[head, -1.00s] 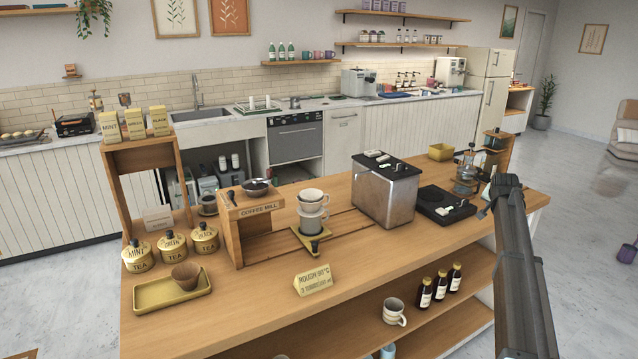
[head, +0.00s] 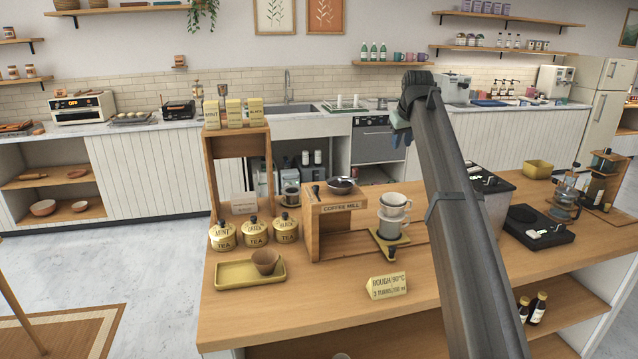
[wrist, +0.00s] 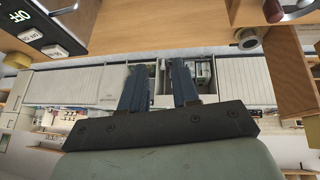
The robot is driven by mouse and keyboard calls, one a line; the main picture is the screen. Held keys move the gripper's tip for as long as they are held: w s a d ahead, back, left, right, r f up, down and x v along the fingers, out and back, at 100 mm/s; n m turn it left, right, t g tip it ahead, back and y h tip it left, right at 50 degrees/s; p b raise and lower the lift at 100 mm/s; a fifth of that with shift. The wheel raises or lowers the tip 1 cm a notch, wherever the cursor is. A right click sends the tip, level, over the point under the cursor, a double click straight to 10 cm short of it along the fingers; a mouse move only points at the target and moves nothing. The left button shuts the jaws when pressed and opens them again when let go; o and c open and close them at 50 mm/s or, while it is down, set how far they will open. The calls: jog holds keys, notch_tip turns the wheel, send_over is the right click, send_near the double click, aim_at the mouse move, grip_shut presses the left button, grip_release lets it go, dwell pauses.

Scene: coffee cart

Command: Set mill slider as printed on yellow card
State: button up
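The wooden coffee mill (head: 337,224), lettered "COFFEE MILL", stands on the cart with a dark bowl (head: 342,185) on top. A small dark knob (head: 316,190) shows at its upper left; I cannot tell whether it is the slider, nor read a setting. The yellow card (head: 387,287) stands in front, reading "ROUGH", what looks like 90°C, and a smaller line on turns and ml. My gripper (head: 400,137) is raised behind and right of the mill in the picture, apart from it. In the wrist view my gripper (wrist: 159,85) has its two fingers apart, nothing between them.
A white dripper and cup (head: 392,216) stand right of the mill. Tea tins (head: 254,232) and a yellow tray (head: 232,274) are at left. A metal box (head: 492,200) is partly behind my arm. A black scale (head: 540,227) sits at right. The front tabletop is mostly clear.

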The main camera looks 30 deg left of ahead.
aim_at(318, 186)
jog(key=s+a+r+n+g+y, duration=0.1)
jog(key=s+a+n+g, duration=0.4)
jog(key=s+a+n, duration=0.7)
jog(key=s+a+f+m, duration=0.1)
jog(key=a+f, duration=0.1)
jog(key=f, duration=0.2)
jog(key=s+a+f+m, duration=0.1)
jog(key=s+a+f, duration=0.1)
jog(key=f, duration=0.2)
jog(key=s+a+f+m, duration=0.1)
jog(key=s+a+f, duration=0.1)
jog(key=f, duration=0.2)
jog(key=shift+a+f, duration=0.25)
jog(key=shift+c, duration=0.2)
grip_shut()
